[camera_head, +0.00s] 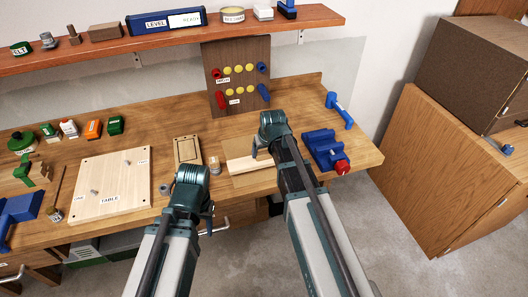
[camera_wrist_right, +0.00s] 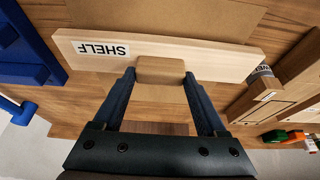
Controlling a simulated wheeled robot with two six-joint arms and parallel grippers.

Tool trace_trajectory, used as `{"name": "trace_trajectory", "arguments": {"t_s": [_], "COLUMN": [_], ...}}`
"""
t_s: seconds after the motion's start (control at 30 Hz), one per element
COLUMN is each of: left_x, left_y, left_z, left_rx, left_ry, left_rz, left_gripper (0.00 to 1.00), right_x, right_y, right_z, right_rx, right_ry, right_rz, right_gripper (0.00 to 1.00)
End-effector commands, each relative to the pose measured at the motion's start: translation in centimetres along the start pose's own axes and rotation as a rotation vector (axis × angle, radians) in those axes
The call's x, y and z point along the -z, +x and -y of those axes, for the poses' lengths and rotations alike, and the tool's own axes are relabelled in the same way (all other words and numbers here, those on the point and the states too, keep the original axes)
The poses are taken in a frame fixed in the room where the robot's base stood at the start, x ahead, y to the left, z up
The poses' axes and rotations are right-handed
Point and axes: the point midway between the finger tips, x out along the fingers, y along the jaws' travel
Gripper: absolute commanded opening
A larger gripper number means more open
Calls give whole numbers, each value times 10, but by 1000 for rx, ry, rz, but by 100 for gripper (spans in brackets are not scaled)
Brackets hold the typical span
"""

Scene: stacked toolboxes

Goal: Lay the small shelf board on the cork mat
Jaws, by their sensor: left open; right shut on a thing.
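The small shelf board (camera_wrist_right: 215,57) is a pale wooden strip with a white SHELF label, lying across the right wrist view. It also shows as a light strip (camera_head: 241,166) in the head view. My right gripper (camera_wrist_right: 160,76) is shut on a tan block at the board's near edge. The brown cork mat (camera_wrist_right: 175,15) shows beyond and below the board; in the head view the mat (camera_head: 258,182) shows in front of it. I cannot tell whether the board touches the mat. My left gripper (camera_head: 209,217) is open near the bench's front edge, its fingers partly hidden.
A blue vise (camera_head: 322,150) stands right of the mat. A small labelled tin (camera_head: 214,165) and a framed wooden piece (camera_head: 187,150) stand left of it. A pale TABLE board (camera_head: 112,184) lies further left. A pegboard (camera_head: 238,75) stands behind.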

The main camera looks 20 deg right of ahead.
Motion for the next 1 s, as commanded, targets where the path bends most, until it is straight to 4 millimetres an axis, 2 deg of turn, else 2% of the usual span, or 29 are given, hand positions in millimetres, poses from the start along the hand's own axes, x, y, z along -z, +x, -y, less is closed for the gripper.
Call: {"name": "trace_trajectory", "arguments": {"t_s": [0.03,0.3,1.0], "left_x": [0,1,1], "left_y": [8,21,22], "left_z": [-1,-2,-2], "left_rx": [0,0,0], "left_ry": [0,0,0], "left_rz": [0,0,0], "left_gripper": [50,50,50], "right_x": [-3,-8,-8], "right_y": [8,19,21], "right_z": [0,0,0], "right_rx": [0,0,0], "right_ry": [0,0,0], "right_rz": [0,0,0], "right_gripper": [6,6,6]}}
